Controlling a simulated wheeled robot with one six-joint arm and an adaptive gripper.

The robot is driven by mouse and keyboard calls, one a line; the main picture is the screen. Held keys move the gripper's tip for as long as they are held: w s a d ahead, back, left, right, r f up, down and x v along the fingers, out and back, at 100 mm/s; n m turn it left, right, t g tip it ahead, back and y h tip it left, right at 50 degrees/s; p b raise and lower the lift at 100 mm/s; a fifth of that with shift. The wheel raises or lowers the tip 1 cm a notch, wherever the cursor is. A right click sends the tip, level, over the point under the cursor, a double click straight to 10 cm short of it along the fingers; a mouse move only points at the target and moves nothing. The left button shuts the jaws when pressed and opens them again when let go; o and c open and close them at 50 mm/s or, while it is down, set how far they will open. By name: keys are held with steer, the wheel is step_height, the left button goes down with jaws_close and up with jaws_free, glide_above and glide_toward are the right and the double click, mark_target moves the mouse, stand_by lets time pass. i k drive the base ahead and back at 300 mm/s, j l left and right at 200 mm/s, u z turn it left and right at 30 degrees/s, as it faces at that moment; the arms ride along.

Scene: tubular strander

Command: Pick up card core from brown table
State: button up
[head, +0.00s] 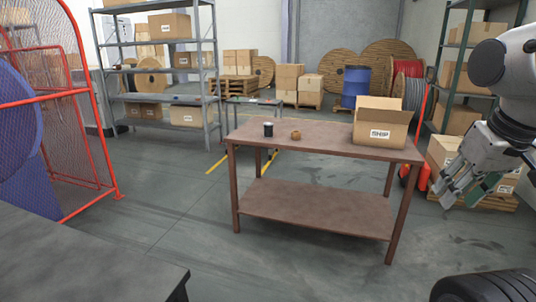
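The brown table (340,138) stands in the middle of the head view, with a lower shelf (315,208). A small round brown item (296,135), which looks like the card core, rests on its top left of centre. It is too small to make out its opening. My gripper (461,199) hangs at the right edge of the view, right of the table and well apart from the brown item. Its fingers look spread, with nothing visible between them.
A small dark cylinder with a pale band (268,129) stands just left of the brown item. An open cardboard box (380,125) sits at the table's right end. A red mesh guard (85,110) is at left, a dark tabletop (90,262) front left. Floor before the table is clear.

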mark_target(296, 134)
steer(key=i+j, duration=0.1)
steer(key=i, duration=3.05)
steer(key=i+l+z, duration=0.05)
steer(key=l, duration=0.05)
